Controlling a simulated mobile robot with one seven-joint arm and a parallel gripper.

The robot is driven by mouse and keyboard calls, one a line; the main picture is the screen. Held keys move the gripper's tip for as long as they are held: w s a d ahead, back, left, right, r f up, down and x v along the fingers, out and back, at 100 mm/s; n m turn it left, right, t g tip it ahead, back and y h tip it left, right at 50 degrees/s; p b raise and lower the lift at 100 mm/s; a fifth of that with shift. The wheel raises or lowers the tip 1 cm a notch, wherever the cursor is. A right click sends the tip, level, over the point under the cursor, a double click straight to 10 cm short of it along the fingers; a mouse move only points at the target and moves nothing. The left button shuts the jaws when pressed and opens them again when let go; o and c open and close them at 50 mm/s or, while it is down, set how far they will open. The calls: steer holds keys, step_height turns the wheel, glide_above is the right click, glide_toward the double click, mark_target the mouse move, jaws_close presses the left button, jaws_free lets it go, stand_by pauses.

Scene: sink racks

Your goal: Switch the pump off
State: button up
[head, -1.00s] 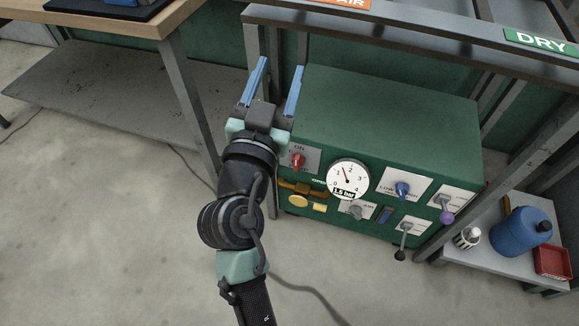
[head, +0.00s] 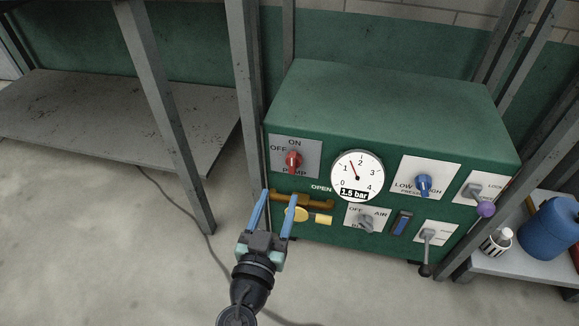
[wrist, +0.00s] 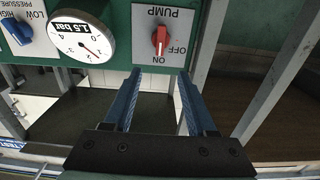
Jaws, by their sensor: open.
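The red pump knob (head: 293,160) sits on a grey plate at the upper left of the green box's front panel. The plate reads ON above the knob, OFF to its left and PUMP below. The knob stands upright, in line with ON. In the wrist view the panel is upside down, and the red knob (wrist: 159,40) lies just beyond the fingertips, roughly centred between them. My gripper (head: 279,197) is open and empty. In the head view its blue fingers appear below and slightly left of the knob, apart from it.
A round gauge (head: 357,176) reads about 1.5 bar. A blue pressure knob (head: 423,184) is to the right. A grey post (head: 246,100) stands left of the box.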

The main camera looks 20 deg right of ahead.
mark_target(292, 160)
steer(key=b+x, duration=0.2)
steer(key=x, duration=0.9)
steer(key=shift+d, duration=0.1)
jaws_close()
